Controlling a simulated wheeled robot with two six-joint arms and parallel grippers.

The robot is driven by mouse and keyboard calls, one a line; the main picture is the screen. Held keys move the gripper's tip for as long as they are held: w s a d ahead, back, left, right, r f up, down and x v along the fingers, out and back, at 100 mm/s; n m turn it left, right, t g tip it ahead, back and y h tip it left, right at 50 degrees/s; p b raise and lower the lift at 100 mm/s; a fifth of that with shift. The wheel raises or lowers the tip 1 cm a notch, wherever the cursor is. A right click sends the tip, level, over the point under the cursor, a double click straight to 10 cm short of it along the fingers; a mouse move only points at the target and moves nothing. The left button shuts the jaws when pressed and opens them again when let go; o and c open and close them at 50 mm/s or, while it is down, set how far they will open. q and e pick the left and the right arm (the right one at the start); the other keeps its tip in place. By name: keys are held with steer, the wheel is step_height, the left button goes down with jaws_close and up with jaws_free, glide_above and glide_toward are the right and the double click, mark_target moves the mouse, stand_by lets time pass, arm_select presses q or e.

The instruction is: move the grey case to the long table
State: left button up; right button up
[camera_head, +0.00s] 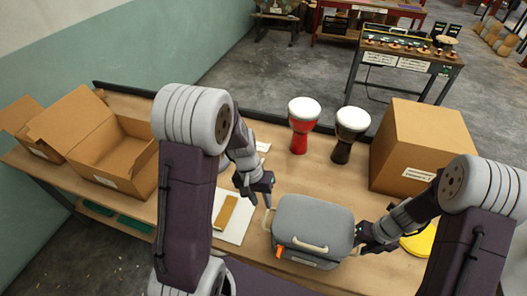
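The grey case (314,219) lies on the wooden table (330,180) in front of me, with a pale handle and an orange tag on its near side. My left gripper (256,203) points down at the left of the case, with its fingers apart. My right gripper (357,243) is at the right edge of the case; its fingertips are partly hidden, and I cannot tell whether they touch or grip the case. I cannot tell which table in view is the long table.
A red drum (299,135) and a dark drum (345,147) stand behind the case. A closed carton (420,135) is at right, an open carton (120,150) at left. A yellow round thing (421,243) lies beside my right arm. A dark table (400,62) stands further back across open floor.

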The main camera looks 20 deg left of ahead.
arm_select(q)
steer(key=shift+a+r, duration=0.2)
steer(key=shift+r, duration=0.95)
arm_select(e)
step_height(320, 180, up, 12)
steer(key=d, duration=0.2)
steer(key=shift+w+d, duration=0.15)
steer(key=shift+f, duration=0.1)
